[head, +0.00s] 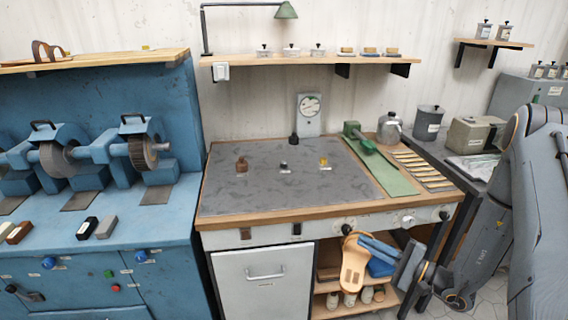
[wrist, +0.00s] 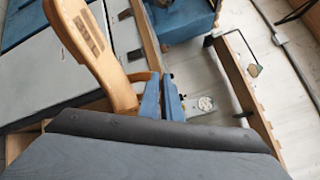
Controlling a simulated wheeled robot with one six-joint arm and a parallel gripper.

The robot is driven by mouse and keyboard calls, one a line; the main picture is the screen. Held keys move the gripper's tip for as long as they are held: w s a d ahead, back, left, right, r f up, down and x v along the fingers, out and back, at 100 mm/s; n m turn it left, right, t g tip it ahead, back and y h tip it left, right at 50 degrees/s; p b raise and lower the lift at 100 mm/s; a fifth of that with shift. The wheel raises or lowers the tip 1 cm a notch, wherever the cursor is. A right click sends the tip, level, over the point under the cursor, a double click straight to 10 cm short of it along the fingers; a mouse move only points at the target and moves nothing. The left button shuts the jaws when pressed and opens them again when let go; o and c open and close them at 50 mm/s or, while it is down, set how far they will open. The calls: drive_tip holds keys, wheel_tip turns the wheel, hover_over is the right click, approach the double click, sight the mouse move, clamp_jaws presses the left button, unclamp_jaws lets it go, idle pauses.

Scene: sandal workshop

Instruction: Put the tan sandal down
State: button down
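The tan sandal (head: 353,268) hangs in front of the workbench's right front, sole outward and roughly upright in the head view. My gripper (head: 372,246) has blue fingers and is at the sandal's upper right edge. In the wrist view the sandal (wrist: 88,45) extends up and left from my gripper (wrist: 163,92), whose blue fingers are close together at its strap end. The gripper looks shut on the sandal; the exact contact is partly hidden. The workbench (head: 226,208) has a grey mat (head: 250,195) with wide bare areas.
Small labelled items, one brown (head: 242,164), one dark (head: 283,164) and one yellow (head: 323,162), stand on the mat. A green strip (head: 385,172) and several thin tools (head: 422,168) lie at the right. A blue grinding machine (head: 100,255) is at left. The mat's front is clear.

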drive_tip(key=s+a+r+n+g+y, duration=0.1)
drive_tip(key=s+a+r+n+g, duration=0.1)
drive_tip(key=a+r, duration=1.2)
drive_tip(key=s+a+r+n+g+y, duration=0.2)
drive_tip(key=a+r+n+g, duration=0.3)
drive_tip(key=a+r, duration=0.8)
drive_tip(key=a+g, duration=0.1)
drive_tip(key=a, duration=0.4)
drive_tip(key=shift+s+a+r+g, duration=0.15)
drive_tip(key=shift+s+r+g, duration=0.15)
drive_tip(key=shift+r+g, duration=0.1)
